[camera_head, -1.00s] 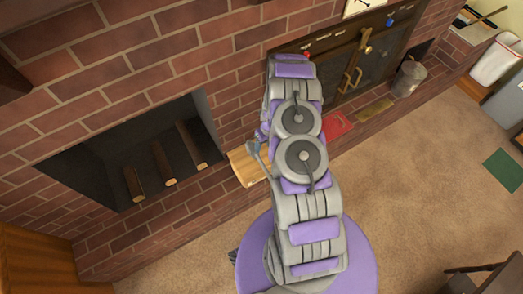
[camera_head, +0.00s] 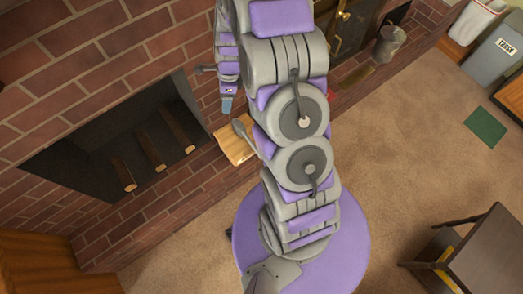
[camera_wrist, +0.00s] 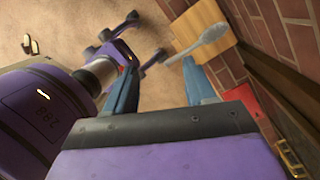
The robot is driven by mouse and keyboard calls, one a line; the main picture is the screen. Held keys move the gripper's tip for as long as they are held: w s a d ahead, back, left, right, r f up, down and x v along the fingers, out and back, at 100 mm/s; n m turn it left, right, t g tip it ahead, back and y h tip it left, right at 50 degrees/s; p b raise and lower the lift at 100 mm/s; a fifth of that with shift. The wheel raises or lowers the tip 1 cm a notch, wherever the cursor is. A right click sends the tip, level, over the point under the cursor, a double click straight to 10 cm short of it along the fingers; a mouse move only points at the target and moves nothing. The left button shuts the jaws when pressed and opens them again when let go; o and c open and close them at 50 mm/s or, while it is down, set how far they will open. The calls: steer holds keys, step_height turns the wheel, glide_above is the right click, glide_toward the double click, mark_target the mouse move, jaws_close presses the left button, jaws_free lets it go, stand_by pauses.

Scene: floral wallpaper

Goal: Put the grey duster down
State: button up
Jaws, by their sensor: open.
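The grey duster (camera_head: 241,129) has a rounded head and a thin handle. In the head view it overlaps the pale wooden board (camera_head: 222,143) beside the brick wall, and my arm hides part of both. In the wrist view the duster (camera_wrist: 213,34) shows beyond my fingertips, its head over the board (camera_wrist: 183,11). I cannot tell whether it touches the board. My gripper (camera_wrist: 160,88) has two blue fingers spread apart with nothing held between them. In the head view my gripper (camera_head: 228,104) is just above and left of the duster in the picture.
A brick fireplace opening with logs (camera_head: 150,150) is at left. A metal bucket (camera_head: 390,43) stands at the upper right. A red object (camera_wrist: 242,105) lies near the wall. A dark table (camera_head: 490,250) is at lower right. Carpet between is open.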

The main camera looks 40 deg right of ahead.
steer(key=s+a+r+n, duration=0.5)
steer(key=s+r+n, duration=0.2)
steer(key=r, duration=0.4)
steer(key=s+r+n+h, duration=0.1)
steer(key=s+r+n, duration=0.3)
steer(key=s, duration=0.4)
steer(key=s+a+r+n+h, duration=0.1)
steer(key=s+r+n, duration=0.3)
steer(key=s+n, duration=0.3)
steer(key=s+a+r+n+g, duration=0.1)
steer(key=s+r+n, duration=0.3)
steer(key=s, duration=0.5)
steer(key=shift+s+a+r+n+h, duration=0.25)
steer(key=shift+n+h, duration=0.15)
steer(key=shift+n, duration=0.3)
steer(key=shift+w+d, duration=0.1)
